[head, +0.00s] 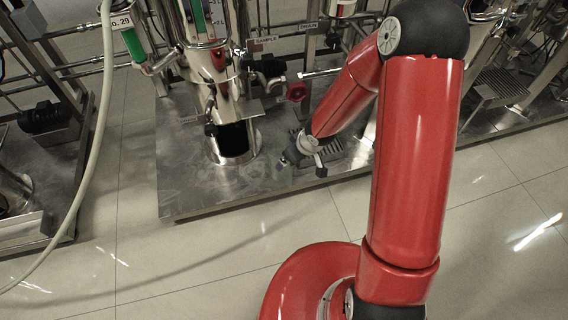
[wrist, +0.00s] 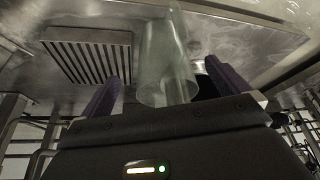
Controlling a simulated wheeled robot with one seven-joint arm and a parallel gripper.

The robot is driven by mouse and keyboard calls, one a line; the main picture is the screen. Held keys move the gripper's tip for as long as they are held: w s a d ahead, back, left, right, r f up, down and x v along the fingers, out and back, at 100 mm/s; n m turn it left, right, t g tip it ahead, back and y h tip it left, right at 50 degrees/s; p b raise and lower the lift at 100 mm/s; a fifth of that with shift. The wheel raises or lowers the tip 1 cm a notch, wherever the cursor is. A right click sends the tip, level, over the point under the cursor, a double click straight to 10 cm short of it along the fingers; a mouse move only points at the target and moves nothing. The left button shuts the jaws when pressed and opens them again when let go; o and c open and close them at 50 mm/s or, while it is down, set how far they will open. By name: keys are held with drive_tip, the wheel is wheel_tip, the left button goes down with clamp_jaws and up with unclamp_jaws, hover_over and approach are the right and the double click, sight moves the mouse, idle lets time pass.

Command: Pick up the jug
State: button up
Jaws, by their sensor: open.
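The jug (wrist: 165,50) is a clear, pale greenish vessel in the wrist view. It lies between the two purple-padded fingers of my gripper (wrist: 163,75), with a gap visible on either side. My gripper is open, and its fingers are on both sides of the jug without closing on it. In the head view my gripper (head: 291,157) is small and low over the steel skid plate, beside the slotted drain. I cannot make out the jug clearly in the head view.
The steel skid plate (head: 185,190) carries a tall steel vessel (head: 212,75) left of my gripper. A slotted drain (wrist: 88,57) lies near the jug. A red valve handle (head: 297,91) and pipes stand behind. A pale hose (head: 97,145) hangs left. The tiled floor in front is clear.

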drive_tip(key=w+a+f+b, duration=0.1)
drive_tip(key=w+a+f, duration=0.3)
drive_tip(key=w, duration=0.1)
drive_tip(key=shift+f+b, duration=0.4)
drive_tip(key=shift+r, duration=0.1)
drive_tip(key=c, duration=1.1)
